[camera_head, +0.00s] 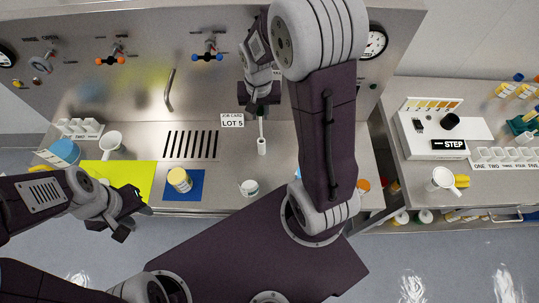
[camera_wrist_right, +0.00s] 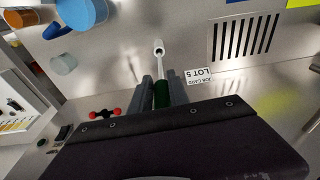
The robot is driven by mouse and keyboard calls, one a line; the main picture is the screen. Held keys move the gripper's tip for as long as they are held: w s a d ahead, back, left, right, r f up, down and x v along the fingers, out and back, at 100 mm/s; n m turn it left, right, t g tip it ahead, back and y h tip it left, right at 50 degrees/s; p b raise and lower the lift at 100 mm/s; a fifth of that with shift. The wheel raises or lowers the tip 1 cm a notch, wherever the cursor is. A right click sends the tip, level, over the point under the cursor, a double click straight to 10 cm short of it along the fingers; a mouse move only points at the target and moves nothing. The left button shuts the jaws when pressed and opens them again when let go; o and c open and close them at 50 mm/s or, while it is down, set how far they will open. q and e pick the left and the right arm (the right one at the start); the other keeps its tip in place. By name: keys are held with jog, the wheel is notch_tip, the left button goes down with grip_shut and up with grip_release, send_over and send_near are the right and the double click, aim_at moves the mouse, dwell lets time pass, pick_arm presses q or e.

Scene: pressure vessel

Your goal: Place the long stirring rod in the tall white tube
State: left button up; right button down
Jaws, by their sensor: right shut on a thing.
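The stirring rod has a dark green handle (camera_wrist_right: 161,95) and a thin pale shaft (camera_wrist_right: 164,66). My right gripper (camera_head: 261,108) is shut on the handle, and its two fingers flank it in the right wrist view (camera_wrist_right: 160,92). The shaft (camera_head: 261,127) points down toward the tall white tube (camera_head: 262,147), which stands on the steel bench. The tube also shows in the right wrist view (camera_wrist_right: 158,48). The rod's lower end meets the tube's mouth in both views; I cannot tell whether it is inside. My left gripper (camera_head: 135,222) is open and empty over the bench's front edge.
A LOT 5 job card (camera_head: 232,120) stands left of the tube. A white cup (camera_head: 249,188) stands in front of it. A yellow-lidded jar (camera_head: 180,180) sits on a blue mat (camera_head: 198,190). A slotted drain (camera_head: 190,144) lies further left.

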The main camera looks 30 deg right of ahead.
notch_tip(320, 180, down, 10)
jog(key=p, duration=0.1)
jog(key=shift+w, duration=0.2)
jog(key=shift+f, duration=0.25)
jog(key=c, duration=1.2)
grip_release()
jog(key=shift+s, duration=0.1)
jog(key=shift+c, duration=0.2)
